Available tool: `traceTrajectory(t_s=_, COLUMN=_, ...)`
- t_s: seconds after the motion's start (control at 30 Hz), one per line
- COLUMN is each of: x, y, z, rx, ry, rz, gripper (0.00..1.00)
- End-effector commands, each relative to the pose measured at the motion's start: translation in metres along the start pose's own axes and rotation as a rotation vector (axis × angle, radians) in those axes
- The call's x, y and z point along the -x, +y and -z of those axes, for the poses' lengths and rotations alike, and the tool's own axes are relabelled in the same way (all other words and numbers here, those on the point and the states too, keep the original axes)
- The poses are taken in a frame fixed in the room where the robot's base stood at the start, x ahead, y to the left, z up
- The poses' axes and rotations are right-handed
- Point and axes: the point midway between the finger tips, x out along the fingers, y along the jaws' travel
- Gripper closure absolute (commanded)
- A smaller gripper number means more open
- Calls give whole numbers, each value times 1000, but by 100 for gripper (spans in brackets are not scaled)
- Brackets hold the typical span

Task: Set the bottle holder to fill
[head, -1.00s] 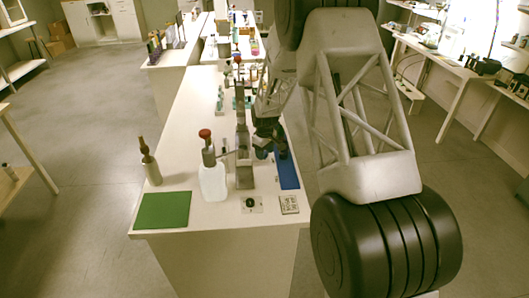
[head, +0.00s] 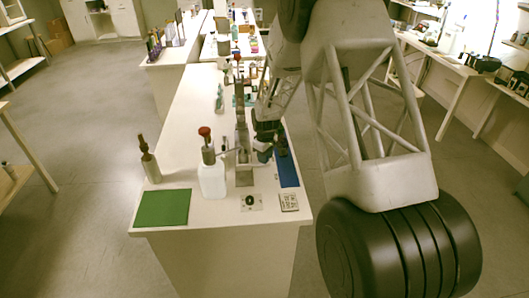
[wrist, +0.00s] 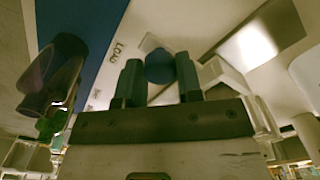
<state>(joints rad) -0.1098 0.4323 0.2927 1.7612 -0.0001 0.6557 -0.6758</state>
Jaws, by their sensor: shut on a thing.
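The silver upright stand (head: 243,176), apparently the bottle holder, is near the front of the bench. My gripper (head: 262,152) is beside it on the right. In the wrist view, a dark blue round knob (wrist: 159,66) sits between the two teal fingers of my gripper (wrist: 159,82), which is shut on it. What the knob is joined to is hidden, and I cannot read the holder's setting.
A white bottle with a red top (head: 211,180) stands close left of the stand. Small square plates (head: 251,202) are at the front edge. The bench's left middle is clear.

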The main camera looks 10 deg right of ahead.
Motion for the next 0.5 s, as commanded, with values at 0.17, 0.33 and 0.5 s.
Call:
traceTrajectory(t_s=0.17, x=1, y=-16, z=-15, rx=0, ry=0, rz=0, gripper=100)
traceTrajectory(t_s=0.33, x=1, y=-30, z=-30, rx=0, ry=1, rz=0, gripper=100)
traceTrajectory(t_s=0.5, x=1, y=-43, z=-43, rx=0, ry=1, rz=0, gripper=100)
